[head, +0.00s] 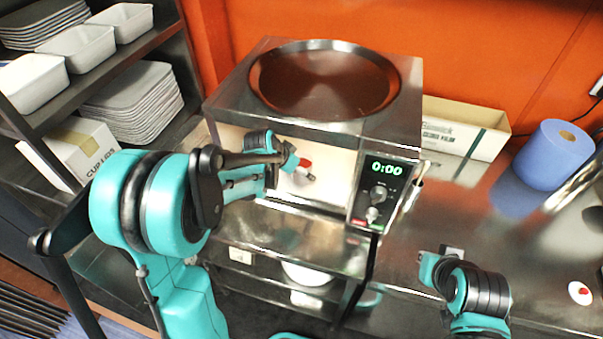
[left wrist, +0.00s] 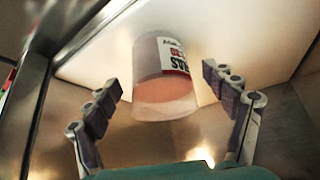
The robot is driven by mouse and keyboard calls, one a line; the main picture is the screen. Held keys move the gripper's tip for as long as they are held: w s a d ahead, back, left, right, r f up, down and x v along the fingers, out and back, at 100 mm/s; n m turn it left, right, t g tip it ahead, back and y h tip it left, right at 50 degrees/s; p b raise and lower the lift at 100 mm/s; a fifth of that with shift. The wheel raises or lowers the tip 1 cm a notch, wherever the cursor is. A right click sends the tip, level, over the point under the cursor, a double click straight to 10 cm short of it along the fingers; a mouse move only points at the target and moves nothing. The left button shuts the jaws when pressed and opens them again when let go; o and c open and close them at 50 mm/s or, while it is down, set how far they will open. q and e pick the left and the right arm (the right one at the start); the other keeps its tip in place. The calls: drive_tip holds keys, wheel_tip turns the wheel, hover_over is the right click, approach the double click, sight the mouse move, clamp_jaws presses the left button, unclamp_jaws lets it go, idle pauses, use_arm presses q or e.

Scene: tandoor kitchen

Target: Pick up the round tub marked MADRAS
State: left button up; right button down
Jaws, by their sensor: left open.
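The round tub (left wrist: 165,80) is clear with orange-red contents in the left wrist view. Its white and red label shows the letters RAS; the rest is turned out of sight. My left gripper (left wrist: 172,100) is open, one finger on each side of the tub with visible gaps, and grips nothing. In the head view my left gripper (head: 284,155) is in front of the steel appliance, partly hidden by its own arm. A small red and white thing (head: 304,164) shows beside it; I cannot tell if it is the tub. My right arm's end (head: 450,256) is at lower right, its fingers unclear.
The steel appliance (head: 225,97) has a round top plate and a 0:00 display (head: 387,170). A blue roll (head: 552,155) and a cardboard box (head: 470,125) stand on the right counter. Shelves with trays (head: 130,103) and white tubs (head: 78,48) are at left.

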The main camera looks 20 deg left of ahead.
use_arm(q)
drive_tip(key=x, duration=0.3)
drive_tip(key=shift+f+b, duration=0.1)
drive_tip(key=shift+b, duration=0.2)
drive_tip(key=c, duration=1.6)
drive_tip(key=shift+c, duration=0.2)
